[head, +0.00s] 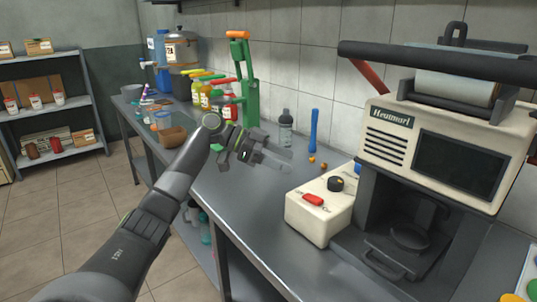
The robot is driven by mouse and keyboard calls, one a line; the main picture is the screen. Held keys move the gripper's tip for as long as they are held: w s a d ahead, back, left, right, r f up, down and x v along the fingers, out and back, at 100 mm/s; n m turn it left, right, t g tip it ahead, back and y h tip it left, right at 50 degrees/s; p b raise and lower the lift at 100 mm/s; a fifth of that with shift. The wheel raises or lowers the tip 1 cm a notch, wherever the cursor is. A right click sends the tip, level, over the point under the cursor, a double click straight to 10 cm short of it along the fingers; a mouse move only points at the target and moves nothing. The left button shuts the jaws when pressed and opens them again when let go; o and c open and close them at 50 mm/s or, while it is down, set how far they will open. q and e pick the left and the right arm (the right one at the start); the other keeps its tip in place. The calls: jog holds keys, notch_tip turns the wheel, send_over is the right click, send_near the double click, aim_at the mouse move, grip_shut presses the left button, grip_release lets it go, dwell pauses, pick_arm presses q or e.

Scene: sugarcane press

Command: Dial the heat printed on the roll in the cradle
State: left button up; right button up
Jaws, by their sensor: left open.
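A roll of clear film (455,86) lies in the cradle on top of the cream sealing machine (400,150). Any print on the roll is too small to read here. A cream control box (310,221) stands left of the machine on the steel counter. On its top are a black knob (336,184) and a red switch (313,199); the marks around the knob are not legible. My left gripper (281,160) is open and empty above the counter, up and left of the control box and apart from the knob. My right gripper is not in view.
A grey bottle (286,130), a blue upright tool (314,130) and small brown balls (311,160) stand near the wall. A green press (250,95) and several coloured bottles are further back. The counter (235,195) is clear left of the control box.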

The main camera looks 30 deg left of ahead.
pick_arm(q)
jog(key=v, duration=0.3)
jog(key=shift+s+a+r, duration=0.1)
jog(key=shift+s+a, duration=0.05)
jog(key=shift+a, duration=0.2)
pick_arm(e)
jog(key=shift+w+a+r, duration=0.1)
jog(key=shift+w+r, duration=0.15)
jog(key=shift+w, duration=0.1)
